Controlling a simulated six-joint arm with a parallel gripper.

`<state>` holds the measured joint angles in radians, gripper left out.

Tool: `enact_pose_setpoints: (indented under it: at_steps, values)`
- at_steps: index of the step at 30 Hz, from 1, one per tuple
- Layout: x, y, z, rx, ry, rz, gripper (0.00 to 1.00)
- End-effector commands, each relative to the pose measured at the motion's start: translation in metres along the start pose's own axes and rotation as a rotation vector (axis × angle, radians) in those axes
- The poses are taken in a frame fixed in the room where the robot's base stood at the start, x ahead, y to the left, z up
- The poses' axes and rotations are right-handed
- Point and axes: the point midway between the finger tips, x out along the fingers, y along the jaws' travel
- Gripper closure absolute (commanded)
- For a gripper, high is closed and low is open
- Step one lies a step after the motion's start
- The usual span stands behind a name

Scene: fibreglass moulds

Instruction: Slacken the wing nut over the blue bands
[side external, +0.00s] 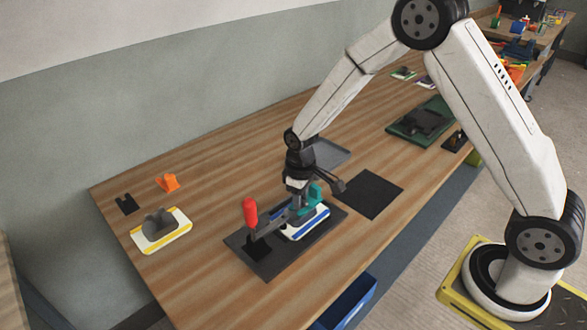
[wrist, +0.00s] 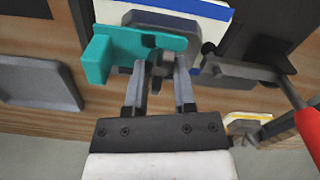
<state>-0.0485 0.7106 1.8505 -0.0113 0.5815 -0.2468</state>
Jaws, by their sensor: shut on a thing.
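The white mould with blue bands (side external: 305,222) lies on a dark base plate (side external: 262,261) near the front of the bench. Its blue band (wrist: 200,9) also shows at the top of the wrist view. A teal piece (side external: 315,192) stands on the mould; it is large in the wrist view (wrist: 105,55). My gripper (wrist: 158,72) is shut on a dark grey part, apparently the wing nut (wrist: 157,64), beside the teal piece. In the side view, my gripper (side external: 299,196) points down over the mould and mostly hides the nut.
A clamp with a red handle (side external: 250,212) rises close left of my gripper. A yellow-banded mould (side external: 160,238), an orange piece (side external: 167,182) and a small black piece (side external: 126,204) lie further left. A grey tray (side external: 328,154) lies behind, a black mat (side external: 371,194) to the right.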

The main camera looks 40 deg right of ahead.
Motion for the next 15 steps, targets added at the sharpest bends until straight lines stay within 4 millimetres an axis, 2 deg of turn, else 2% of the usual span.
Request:
enact_pose_setpoints:
  at_steps: [15]
  values:
    - [-0.0008,0.0002,-0.0006,-0.489,0.003,0.002,1.00]
